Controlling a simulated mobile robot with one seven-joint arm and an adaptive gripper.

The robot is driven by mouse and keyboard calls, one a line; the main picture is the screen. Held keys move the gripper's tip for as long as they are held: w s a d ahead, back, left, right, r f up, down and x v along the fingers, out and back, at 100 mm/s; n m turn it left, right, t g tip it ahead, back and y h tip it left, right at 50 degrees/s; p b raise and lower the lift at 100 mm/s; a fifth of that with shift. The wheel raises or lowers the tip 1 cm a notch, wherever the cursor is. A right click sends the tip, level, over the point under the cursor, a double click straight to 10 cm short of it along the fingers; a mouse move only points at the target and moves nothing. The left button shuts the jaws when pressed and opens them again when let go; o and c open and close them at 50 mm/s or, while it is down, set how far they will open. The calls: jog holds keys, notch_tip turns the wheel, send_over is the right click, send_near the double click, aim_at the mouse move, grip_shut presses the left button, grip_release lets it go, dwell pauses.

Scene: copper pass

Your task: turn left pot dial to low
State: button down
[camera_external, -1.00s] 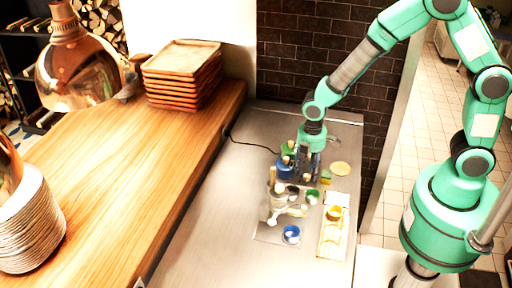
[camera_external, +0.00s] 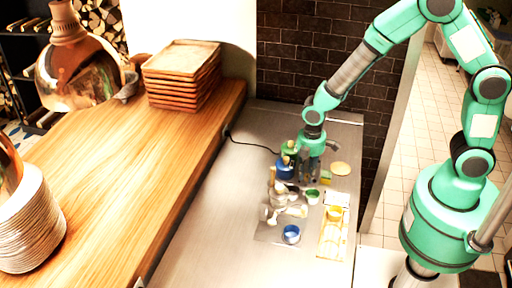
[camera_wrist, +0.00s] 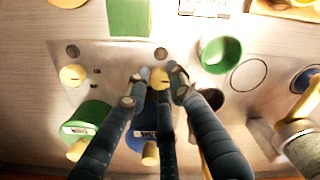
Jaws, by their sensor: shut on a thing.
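In the wrist view my gripper (camera_wrist: 160,76) has its fingers closed around a small pale-yellow dial (camera_wrist: 160,79), in line with the blue pot (camera_wrist: 146,139). A second pale-yellow dial (camera_wrist: 72,75) sits to the left, in line with the green pot (camera_wrist: 90,118). My fingers cover much of the blue pot and of the held dial, so its setting cannot be read. In the external view my gripper (camera_external: 309,178) points down beside the blue pot (camera_external: 285,170), with the green pot (camera_external: 289,150) behind it.
A green cup (camera_wrist: 220,54) stands to the right of my gripper, and a green block (camera_wrist: 128,17) lies beyond it. A blue cup (camera_external: 291,234) and a yellow tray (camera_external: 333,239) are nearer the external camera. The steel counter (camera_external: 215,235) is clear at left.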

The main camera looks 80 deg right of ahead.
jog(key=shift+m, duration=0.5)
jog(key=m+p, duration=0.1)
jog(key=m, duration=0.4)
jog(key=shift+p, duration=0.35)
jog(key=m+p, duration=0.1)
jog(key=m, duration=0.4)
jog(key=shift+m, duration=0.4)
jog(key=c, duration=1.5)
grip_release()
